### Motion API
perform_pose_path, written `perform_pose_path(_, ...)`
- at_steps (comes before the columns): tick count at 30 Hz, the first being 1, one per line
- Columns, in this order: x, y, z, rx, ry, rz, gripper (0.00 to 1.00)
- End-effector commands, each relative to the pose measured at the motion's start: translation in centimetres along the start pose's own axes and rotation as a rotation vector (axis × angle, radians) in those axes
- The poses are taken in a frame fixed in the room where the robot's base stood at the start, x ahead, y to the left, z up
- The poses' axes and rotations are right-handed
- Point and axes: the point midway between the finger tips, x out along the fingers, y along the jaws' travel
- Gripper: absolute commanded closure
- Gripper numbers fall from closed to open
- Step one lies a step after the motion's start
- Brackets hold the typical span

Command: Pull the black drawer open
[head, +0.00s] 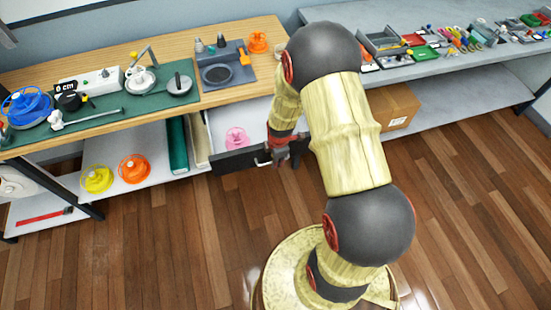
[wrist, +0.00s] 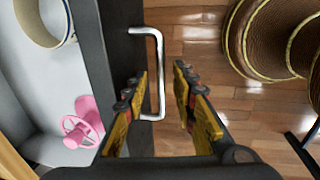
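The black drawer (head: 237,160) is under the wooden workbench and stands open, with its light interior in view. In the wrist view its dark front (wrist: 118,50) runs down the left of centre, with a silver bar handle (wrist: 160,75) on it. My gripper (head: 280,150) is at the right part of the drawer front in the head view. In the wrist view my gripper (wrist: 161,90) has its two fingers apart, with the handle bar between them. The bar looks nearer the left finger; I cannot tell whether they touch. A pink handwheel part (wrist: 85,128) lies in the drawer.
A tan ring (wrist: 45,18) also lies in the drawer. The workbench (head: 150,120) above carries tools and a green mat. A yellow part (head: 96,178) and an orange part (head: 134,168) sit on the lower shelf. A cardboard box (head: 395,105) is at right. Wooden floor before the drawer is clear.

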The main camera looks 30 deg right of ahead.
Motion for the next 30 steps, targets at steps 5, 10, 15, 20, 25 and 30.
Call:
perform_pose_path(5,-0.9,0.2,0.0,0.000,0.000,0.003,0.73)
perform_pose_path(10,-3.9,0.2,0.0,-0.001,-0.001,0.006,0.73)
perform_pose_path(15,-7.4,0.2,0.0,-0.001,0.000,0.005,0.73)
perform_pose_path(20,-10.1,0.1,0.0,0.000,0.000,0.004,0.73)
perform_pose_path(25,-11.6,0.1,0.0,0.000,0.000,0.002,0.73)
perform_pose_path(30,-12.0,0.0,0.0,0.000,0.000,-0.001,0.73)
